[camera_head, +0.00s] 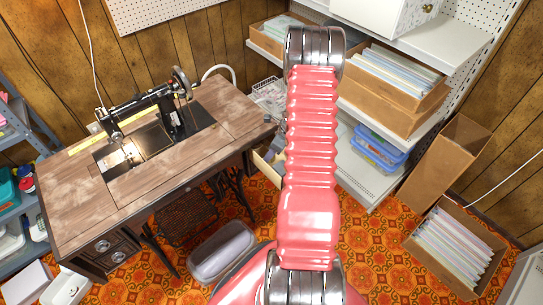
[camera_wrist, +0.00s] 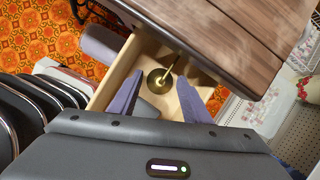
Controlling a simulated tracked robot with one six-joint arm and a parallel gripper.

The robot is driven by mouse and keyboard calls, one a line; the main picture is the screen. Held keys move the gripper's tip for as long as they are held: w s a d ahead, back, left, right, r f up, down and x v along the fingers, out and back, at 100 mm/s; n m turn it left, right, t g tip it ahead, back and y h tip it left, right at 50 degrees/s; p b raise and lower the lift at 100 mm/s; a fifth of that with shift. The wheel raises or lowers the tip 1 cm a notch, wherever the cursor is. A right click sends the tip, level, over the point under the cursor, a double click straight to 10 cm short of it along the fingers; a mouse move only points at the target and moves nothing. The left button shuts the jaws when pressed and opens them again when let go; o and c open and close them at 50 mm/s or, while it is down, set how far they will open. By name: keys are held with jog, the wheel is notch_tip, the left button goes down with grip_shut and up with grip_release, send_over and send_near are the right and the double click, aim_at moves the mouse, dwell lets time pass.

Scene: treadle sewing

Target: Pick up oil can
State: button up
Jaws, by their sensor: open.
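The oil can (camera_wrist: 158,83) is a small round brass can with a thin spout. In the wrist view it sits inside an open pale wooden drawer (camera_wrist: 119,78) under the sewing table's brown top (camera_wrist: 235,35). My gripper (camera_wrist: 159,77) is open, with its two purple-grey fingers on either side of the can in the picture. I see no contact, and the gap in depth is hard to judge. In the head view part of the drawer (camera_head: 268,168) shows at the table's right end; my arm hides the gripper, and the can does not show.
The tabletop edge overhangs the drawer closely. The sewing machine (camera_head: 150,115) stands on the table (camera_head: 75,195). A grey bin (camera_head: 222,252) is on the orange patterned floor. Shelves (camera_head: 370,180) with boxes and blue trays (camera_head: 375,150) stand to the right.

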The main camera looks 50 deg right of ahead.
jog(key=shift+x, duration=0.75)
jog(key=shift+c, duration=0.2)
jog(key=c, duration=0.8)
jog(key=shift+r, duration=0.1)
jog(key=shift+r, duration=1.45)
jog(key=shift+f, duration=0.15)
jog(key=shift+s+t, duration=0.1)
jog(key=shift+t, duration=0.2)
jog(key=shift+s+f+t, duration=0.1)
jog(key=shift+s+t, duration=0.05)
jog(key=shift+t, duration=0.25)
